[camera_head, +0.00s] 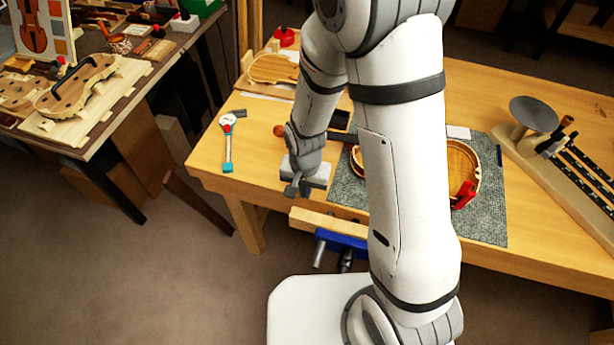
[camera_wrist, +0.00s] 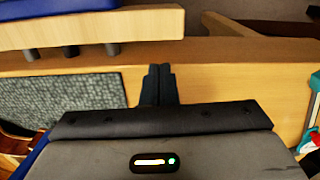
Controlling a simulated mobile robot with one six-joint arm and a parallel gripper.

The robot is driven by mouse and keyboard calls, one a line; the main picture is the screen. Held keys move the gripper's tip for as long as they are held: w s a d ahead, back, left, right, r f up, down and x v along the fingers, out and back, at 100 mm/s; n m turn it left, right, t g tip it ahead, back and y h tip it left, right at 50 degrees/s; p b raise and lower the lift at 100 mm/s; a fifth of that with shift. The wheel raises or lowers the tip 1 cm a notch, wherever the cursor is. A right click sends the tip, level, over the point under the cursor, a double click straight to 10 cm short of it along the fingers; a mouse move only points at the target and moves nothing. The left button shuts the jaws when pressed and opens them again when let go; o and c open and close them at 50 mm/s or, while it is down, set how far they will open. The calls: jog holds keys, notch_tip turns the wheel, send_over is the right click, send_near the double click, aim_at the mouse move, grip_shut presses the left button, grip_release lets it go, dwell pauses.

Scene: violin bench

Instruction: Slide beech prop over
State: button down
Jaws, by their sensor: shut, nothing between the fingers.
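No piece shows that I can surely tell is the beech prop; my arm hides part of the bench. A pale wooden bar (camera_head: 328,222) runs along the bench front above a blue vise (camera_head: 341,240); the bar also shows at the top left of the wrist view (camera_wrist: 90,30). My gripper (camera_head: 297,189) is over the front edge of the bench, left of the grey mat (camera_head: 347,190). In the wrist view its dark fingers (camera_wrist: 158,86) are together, with nothing between them, in front of the bench edge.
A teal-handled tool (camera_head: 228,145) lies left of my gripper. A violin body (camera_head: 460,165) with a red clamp (camera_head: 464,195) lies on the mat, partly behind my arm. A wooden stand with dark rails (camera_head: 575,165) is at right. Bare bench lies between tool and gripper.

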jog(key=shift+w+d+f+p, duration=0.25)
jog(key=shift+w+f, duration=0.1)
jog(key=shift+w, duration=0.3)
jog(key=shift+w+d+f+p, duration=0.1)
jog(key=shift+w+f+p, duration=0.2)
jog(key=shift+w, duration=0.3)
jog(key=shift+w+d+f, duration=0.15)
jog(key=shift+w+d, duration=0.05)
jog(key=shift+w, duration=0.5)
jog(key=w+d, duration=0.1)
jog(key=w, duration=0.2)
jog(key=w+d+b, duration=0.1)
jog(key=w, duration=0.2)
jog(key=w+d+b, duration=0.1)
jog(key=w, duration=0.3)
jog(key=shift+s, duration=0.1)
